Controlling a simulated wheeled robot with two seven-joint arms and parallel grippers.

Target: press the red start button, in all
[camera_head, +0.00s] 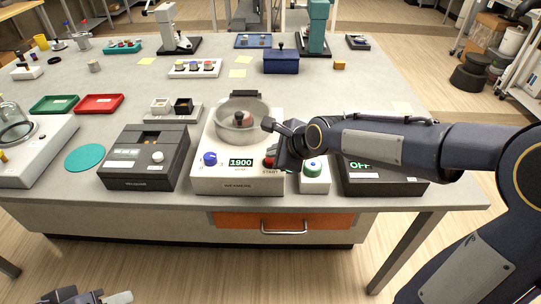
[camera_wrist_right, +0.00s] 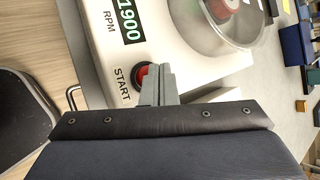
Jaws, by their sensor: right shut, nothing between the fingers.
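The red start button (camera_head: 269,162) is on the front of a white machine (camera_head: 225,184), right of its green 1900 RPM display (camera_head: 241,162). My right gripper (camera_head: 277,161) is shut and empty, with its fingertips right at the button and partly hiding it. In the right wrist view the red button (camera_wrist_right: 141,77), in a dark ring by the word START, shows just left of the closed fingertips (camera_wrist_right: 158,75). I cannot tell whether they touch it. My left gripper (camera_head: 95,298) is cut off at the bottom edge, low and far from the machine.
A blue knob (camera_head: 210,159) is left of the display, and a round clear-lidded bowl (camera_head: 241,118) is behind it. A white box with a green-and-white knob (camera_head: 314,168) stands close on the right. A dark grey device (camera_head: 146,158) stands to the left.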

